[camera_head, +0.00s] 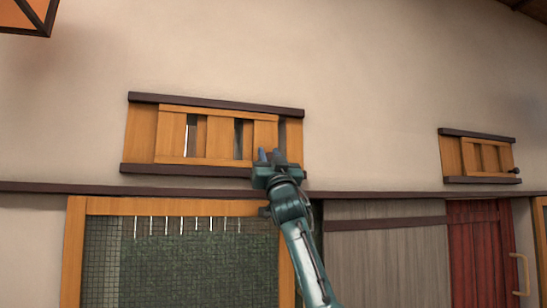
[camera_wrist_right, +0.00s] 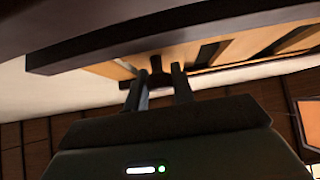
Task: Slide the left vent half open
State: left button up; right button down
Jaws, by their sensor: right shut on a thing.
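The left vent (camera_head: 172,134) is a wooden slatted panel between two dark rails, high on the plaster wall in the head view. Narrow gaps show between its slats, and a dark strip shows at its right end. My right gripper (camera_head: 271,156) is at the lower right corner of the vent panel. In the right wrist view, its two fingers (camera_wrist_right: 160,85) are shut on a dark knob (camera_wrist_right: 155,63) under the slats. In the head view the gripper hides the knob. My left gripper is in neither view.
A second vent (camera_head: 469,156) with a dark knob (camera_head: 514,170) is farther right. Below are a wood-framed mesh screen (camera_head: 180,262), a grey door panel (camera_head: 385,262) and a red door (camera_head: 473,250). An orange lamp (camera_head: 22,15) hangs at the upper left. The wall between the vents is bare.

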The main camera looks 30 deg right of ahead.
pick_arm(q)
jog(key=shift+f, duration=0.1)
pick_arm(e)
jog(key=c, duration=1.2)
grip_release()
jog(key=shift+h, duration=0.3)
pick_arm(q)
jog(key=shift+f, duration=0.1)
pick_arm(e)
jog(key=shift+s+d+f, duration=0.1)
jog(key=shift+s+f+b, duration=0.15)
jog(key=shift+f+b, duration=0.1)
jog(key=shift+b, duration=0.05)
pick_arm(q)
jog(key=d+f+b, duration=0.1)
jog(key=b, duration=0.1)
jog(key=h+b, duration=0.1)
jog(key=b, duration=0.2)
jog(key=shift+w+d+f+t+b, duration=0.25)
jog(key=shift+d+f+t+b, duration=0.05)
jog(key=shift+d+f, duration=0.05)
pick_arm(e)
jog(key=v, duration=1.2)
jog(key=shift+s, duration=0.25)
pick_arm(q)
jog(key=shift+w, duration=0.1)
